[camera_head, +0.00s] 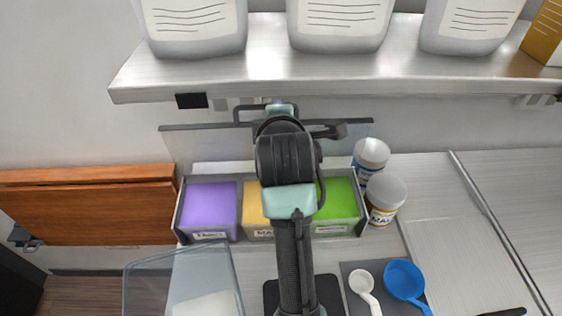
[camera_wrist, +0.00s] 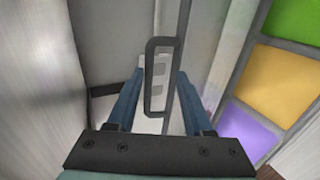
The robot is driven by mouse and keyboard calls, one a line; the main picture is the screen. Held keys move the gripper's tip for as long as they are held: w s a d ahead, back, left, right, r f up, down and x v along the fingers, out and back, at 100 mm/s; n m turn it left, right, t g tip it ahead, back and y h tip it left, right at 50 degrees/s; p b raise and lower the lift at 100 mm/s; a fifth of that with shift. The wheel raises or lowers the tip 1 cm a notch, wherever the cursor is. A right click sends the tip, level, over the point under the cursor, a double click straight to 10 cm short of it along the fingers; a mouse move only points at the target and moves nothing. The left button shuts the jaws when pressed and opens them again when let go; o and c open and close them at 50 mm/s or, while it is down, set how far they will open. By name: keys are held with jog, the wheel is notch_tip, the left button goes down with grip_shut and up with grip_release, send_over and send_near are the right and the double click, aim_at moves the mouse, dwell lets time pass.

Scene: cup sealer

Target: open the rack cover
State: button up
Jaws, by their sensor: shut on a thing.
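The rack cover (camera_head: 205,142), a thin grey see-through panel, stands raised behind the rack, close under the shelf. Its dark handle (camera_head: 240,113) shows along the top; most of it is hidden by my arm. In the wrist view the looped handle (camera_wrist: 151,75) lies between the two blue fingers of my gripper (camera_wrist: 160,85), which is shut on it. The rack (camera_head: 179,205) is uncovered, with purple (camera_head: 210,205), yellow (camera_head: 254,205) and green (camera_head: 340,197) compartments in view. My arm hides part of the middle.
A metal shelf (camera_head: 330,72) with white containers (camera_head: 195,25) overhangs the cover. Two jars (camera_head: 384,195) stand right of the rack. A clear bin (camera_head: 180,275), a white scoop (camera_head: 362,283) and a blue scoop (camera_head: 404,280) lie in front. The counter at right is mostly clear.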

jog(key=s+b, duration=0.2)
jog(key=s, duration=0.9)
jog(key=shift+s+r+b, duration=0.2)
jog(key=shift+r+b, duration=0.05)
jog(key=shift+b, duration=0.15)
